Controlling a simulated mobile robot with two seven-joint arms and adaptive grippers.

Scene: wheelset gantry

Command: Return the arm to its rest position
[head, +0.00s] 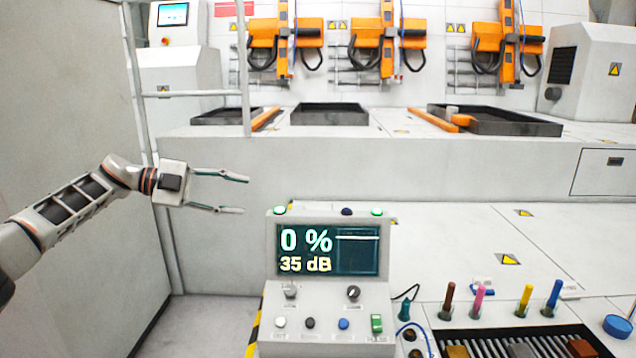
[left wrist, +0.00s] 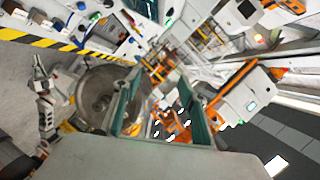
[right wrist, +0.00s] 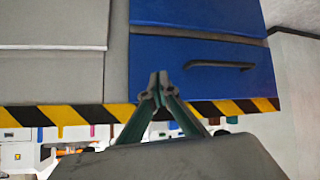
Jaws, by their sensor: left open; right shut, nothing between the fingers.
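My left arm comes in from the left in the head view, stretched out toward the middle. My left gripper (head: 245,195) is open and empty, with its two fingers apart in the air to the upper left of the console. In the left wrist view the left gripper (left wrist: 160,82) also shows spread fingers with nothing between them. My right arm is not in the head view. In the right wrist view my right gripper (right wrist: 158,88) has its fingertips together and holds nothing. It is in front of a blue drawer (right wrist: 190,62) with a dark handle.
A console (head: 328,250) reading 0 % and 35 dB stands in the middle front. A ladder-like metal frame (head: 134,70) stands behind the left arm. Several coloured pens (head: 482,298) stand at the right. A round metal wheel (left wrist: 88,95) shows in the left wrist view.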

